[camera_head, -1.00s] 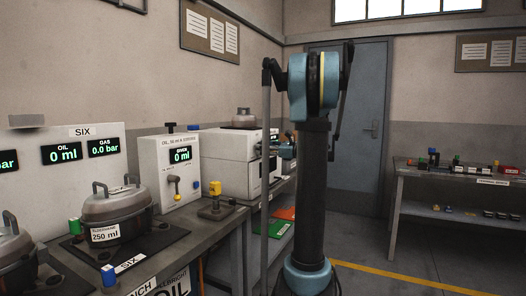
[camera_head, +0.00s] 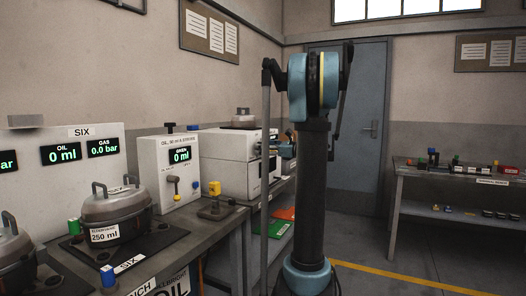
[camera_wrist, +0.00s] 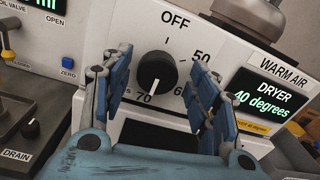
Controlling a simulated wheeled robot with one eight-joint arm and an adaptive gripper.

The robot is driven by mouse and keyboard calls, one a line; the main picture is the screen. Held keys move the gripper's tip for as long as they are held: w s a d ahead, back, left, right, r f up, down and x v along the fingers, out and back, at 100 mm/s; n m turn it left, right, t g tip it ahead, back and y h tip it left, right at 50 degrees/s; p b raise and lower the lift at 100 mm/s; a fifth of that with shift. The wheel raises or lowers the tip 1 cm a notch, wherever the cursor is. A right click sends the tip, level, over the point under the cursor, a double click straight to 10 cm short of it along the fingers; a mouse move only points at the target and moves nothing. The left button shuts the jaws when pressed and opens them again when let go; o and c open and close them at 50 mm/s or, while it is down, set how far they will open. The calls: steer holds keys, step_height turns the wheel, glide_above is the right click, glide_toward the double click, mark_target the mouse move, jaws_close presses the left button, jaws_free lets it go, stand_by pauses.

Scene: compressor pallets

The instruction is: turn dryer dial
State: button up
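In the wrist view the black dryer dial (camera_wrist: 157,72) sits on a white panel marked OFF, 50, 60 and 70. The white mark on its face points down and left, close to 70. My gripper (camera_wrist: 157,92) is open, its blue fingers standing to the left and right of the dial with gaps on both sides. The dryer display (camera_wrist: 262,98) to the right reads 40 degrees under a WARM AIR label. In the head view the white dryer box (camera_head: 228,165) stands on the bench, its dial hidden behind my arm.
A white oil unit (camera_head: 170,172) with a small lever stands left of the dryer. A lidded pot (camera_head: 115,212) marked 250 ml sits nearer on the bench. A shelf table (camera_head: 455,180) with small parts stands at the right. The floor there is clear.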

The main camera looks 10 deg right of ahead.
steer(key=shift+s, duration=0.1)
steer(key=v, duration=1.1)
steer(key=shift+d, duration=0.4)
steer(key=shift+s+f, duration=0.1)
steer(key=shift+s, duration=0.1)
steer(key=s+a+f+n+g+h, duration=0.55)
steer(key=s+a+f+n, duration=0.45)
steer(key=s+a+f, duration=0.55)
steer(key=s+d+f+n+g+h, duration=0.1)
steer(key=s+d+f+n+h, duration=0.1)
steer(key=s+f+n+h, duration=0.2)
steer(key=s+d+f+n+g+h, duration=0.2)
steer(key=s+f+n, duration=0.8)
steer(key=s, duration=0.7)
step_height(320, 180, down, 3)
steer(key=d+h, duration=0.1)
steer(key=h, duration=0.1)
steer(key=shift+s+d+r+h, duration=0.25)
steer(key=shift+s+d+h, duration=0.05)
steer(key=shift+s+h, duration=0.05)
